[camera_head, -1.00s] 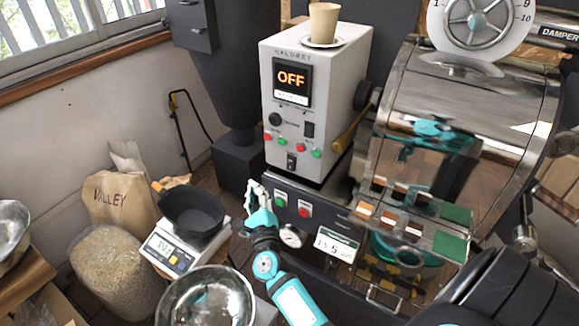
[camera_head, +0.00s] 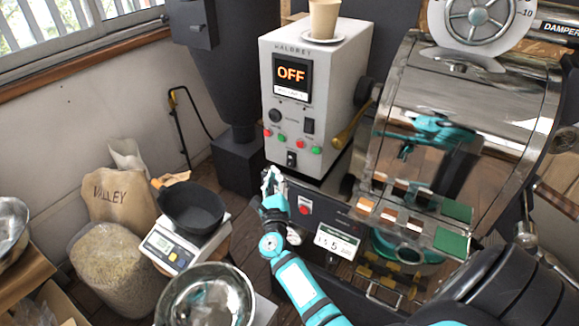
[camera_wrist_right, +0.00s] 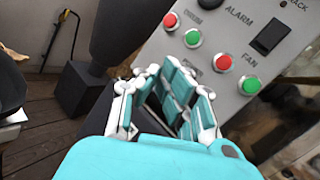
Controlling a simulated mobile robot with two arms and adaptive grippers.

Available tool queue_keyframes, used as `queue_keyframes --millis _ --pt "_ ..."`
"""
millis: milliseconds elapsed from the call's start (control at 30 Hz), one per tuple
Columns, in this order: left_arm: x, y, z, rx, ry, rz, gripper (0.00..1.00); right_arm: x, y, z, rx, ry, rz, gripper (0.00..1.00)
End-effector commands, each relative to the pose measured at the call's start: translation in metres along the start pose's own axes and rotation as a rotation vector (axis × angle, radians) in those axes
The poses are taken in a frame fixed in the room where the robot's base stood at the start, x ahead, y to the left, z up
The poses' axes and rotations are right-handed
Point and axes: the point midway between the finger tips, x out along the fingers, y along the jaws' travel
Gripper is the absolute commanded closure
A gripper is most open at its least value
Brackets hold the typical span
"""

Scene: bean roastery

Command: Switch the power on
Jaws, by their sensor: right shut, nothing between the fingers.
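The pale control box (camera_head: 325,110) stands left of the roaster drum, and its display (camera_head: 291,75) reads OFF. Below it are a black knob (camera_head: 274,116), a black rocker switch (camera_head: 309,127), red and green buttons, and a small dark switch (camera_head: 291,159) at the bottom. The rocker also shows in the right wrist view (camera_wrist_right: 271,36). My right gripper (camera_head: 270,178) is shut and empty, just below and left of the box's lower front; contact cannot be told. Its fingers (camera_wrist_right: 172,95) hide the bottom switch in the wrist view. My left gripper is not in view.
A dark lower panel with a red button (camera_head: 305,205) lies right beside my right gripper. A paper cup (camera_head: 324,18) stands on the box. A scale (camera_head: 172,248) with a black pan (camera_head: 192,210) and a steel bowl (camera_head: 206,295) are at left.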

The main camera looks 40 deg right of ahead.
Motion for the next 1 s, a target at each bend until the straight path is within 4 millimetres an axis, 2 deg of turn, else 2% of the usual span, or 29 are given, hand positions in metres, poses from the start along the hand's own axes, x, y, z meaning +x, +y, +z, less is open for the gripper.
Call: queue_keyframes --millis 200,400,1000 --pt "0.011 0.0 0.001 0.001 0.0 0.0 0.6 0.022 -0.011 -0.015 -0.001 -0.001 -0.001 1.0" --pt "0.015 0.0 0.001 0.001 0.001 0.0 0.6 0.033 -0.017 -0.018 0.001 -0.001 0.0 1.0" --pt "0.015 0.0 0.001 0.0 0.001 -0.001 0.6 0.035 -0.019 -0.019 0.0 0.0 0.001 1.0"
